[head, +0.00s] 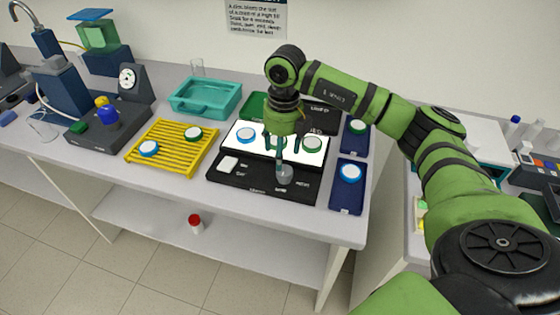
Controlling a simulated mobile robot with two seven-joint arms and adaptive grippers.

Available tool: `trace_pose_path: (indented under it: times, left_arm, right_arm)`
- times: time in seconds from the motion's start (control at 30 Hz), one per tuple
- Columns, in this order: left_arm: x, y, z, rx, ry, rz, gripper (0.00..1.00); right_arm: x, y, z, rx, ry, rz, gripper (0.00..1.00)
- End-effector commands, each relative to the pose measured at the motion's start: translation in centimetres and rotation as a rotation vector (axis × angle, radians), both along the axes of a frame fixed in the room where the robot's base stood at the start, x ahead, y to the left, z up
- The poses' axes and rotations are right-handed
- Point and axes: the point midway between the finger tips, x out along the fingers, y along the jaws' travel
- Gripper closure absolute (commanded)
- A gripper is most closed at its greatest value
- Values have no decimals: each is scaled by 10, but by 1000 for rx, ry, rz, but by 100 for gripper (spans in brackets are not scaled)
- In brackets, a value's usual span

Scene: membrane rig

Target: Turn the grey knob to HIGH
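The grey knob (284,174) sits on the front of a black panel (235,189) below a lit white plate (310,158). Small white labels stand around the knob, too small to read surely, and I cannot tell its setting. My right gripper (287,159) comes down from above, just over and behind the knob. Its fingers look apart, with nothing held between them, and I cannot tell whether a fingertip touches the knob. My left gripper is not in view.
White discs with blue or green rims lie on the lit plate, on a yellow rack (171,165) and on dark blue trays (346,198) at right. A teal tub (204,108) stands behind. A red-capped jar (195,224) is on the lower shelf.

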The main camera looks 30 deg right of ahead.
Motion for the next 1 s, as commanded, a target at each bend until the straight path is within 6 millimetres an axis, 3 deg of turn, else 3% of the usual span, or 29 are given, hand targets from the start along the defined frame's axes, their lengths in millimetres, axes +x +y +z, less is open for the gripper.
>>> trace_pose_path:
  times: [0.17, 0.6, 0.9, 0.97, 1.0]
  left_arm:
    - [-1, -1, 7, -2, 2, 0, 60]
    - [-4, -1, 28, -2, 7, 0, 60]
    - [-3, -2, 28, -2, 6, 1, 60]
    - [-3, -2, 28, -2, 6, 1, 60]
    - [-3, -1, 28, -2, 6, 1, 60]
  right_arm:
    - [-3, -12, -6, -43, 15, -19, 34]
    - [-2, -10, -63, -37, 12, -16, 34]
    - [-2, -10, -68, -37, 10, -15, 34]
    - [-2, -10, -68, -37, 10, -15, 54]
    - [-2, -10, -68, -37, 10, -15, 70]
